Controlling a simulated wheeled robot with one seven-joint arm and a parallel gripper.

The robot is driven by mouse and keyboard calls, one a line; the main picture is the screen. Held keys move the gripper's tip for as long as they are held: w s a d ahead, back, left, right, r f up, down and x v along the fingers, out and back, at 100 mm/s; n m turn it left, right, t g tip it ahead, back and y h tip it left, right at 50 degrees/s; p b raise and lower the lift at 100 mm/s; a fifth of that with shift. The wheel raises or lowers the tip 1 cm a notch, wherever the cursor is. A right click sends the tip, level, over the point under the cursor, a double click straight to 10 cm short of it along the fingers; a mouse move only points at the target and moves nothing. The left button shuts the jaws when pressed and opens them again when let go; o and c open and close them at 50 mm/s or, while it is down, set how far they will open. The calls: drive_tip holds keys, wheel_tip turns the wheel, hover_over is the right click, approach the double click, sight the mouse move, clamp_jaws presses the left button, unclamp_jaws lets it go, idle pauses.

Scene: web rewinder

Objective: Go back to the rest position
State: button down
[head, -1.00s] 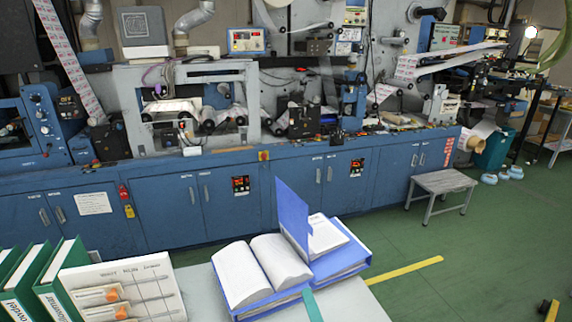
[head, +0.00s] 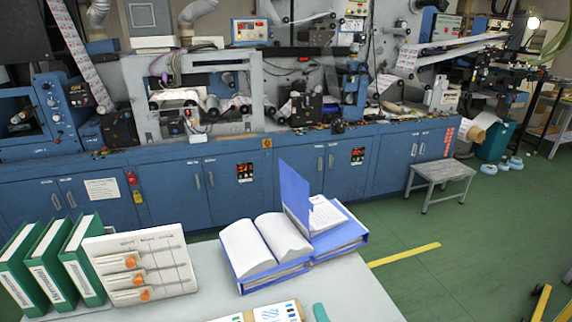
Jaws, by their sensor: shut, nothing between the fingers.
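My gripper is not in the head view, and I cannot tell where my arm's end is. An open blue binder (head: 233,273) with white pages lies on the light grey table (head: 345,287). A second blue binder (head: 352,240) lies open at its right, with its cover standing up between the two.
Green binders (head: 78,265) and a white board (head: 168,250) with orange-tipped items stand at the table's left. Printed sheets (head: 270,313) and a teal object (head: 320,313) show at the bottom edge. A long blue machine (head: 215,190) stands behind. A grey step stool (head: 440,178) stands on open green floor.

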drive_tip(key=s+f+m, duration=0.3)
drive_tip(key=s+f, duration=0.1)
drive_tip(key=s, duration=0.1)
drive_tip(key=s+d+f+m+g+h, duration=0.1)
drive_tip(key=s+f+m, duration=0.2)
drive_tip(key=s, duration=0.3)
drive_tip(key=s+f+m, duration=0.3)
drive_tip(key=s+f, duration=0.2)
drive_tip(key=s, duration=0.1)
drive_tip(key=shift+s+d+f+m+g, duration=0.15)
drive_tip(key=shift+d+f+m+g, duration=0.15)
drive_tip(key=shift+f, duration=0.05)
drive_tip(key=s+a+f+m+h, duration=0.3)
drive_tip(key=s+a+m, duration=0.6)
drive_tip(key=s+m, duration=0.3)
drive_tip(key=shift+s+a+f+m+h, duration=0.2)
drive_tip(key=shift+s+f+m+h, duration=0.05)
drive_tip(key=shift+m+h, duration=0.05)
drive_tip(key=shift+w, duration=0.1)
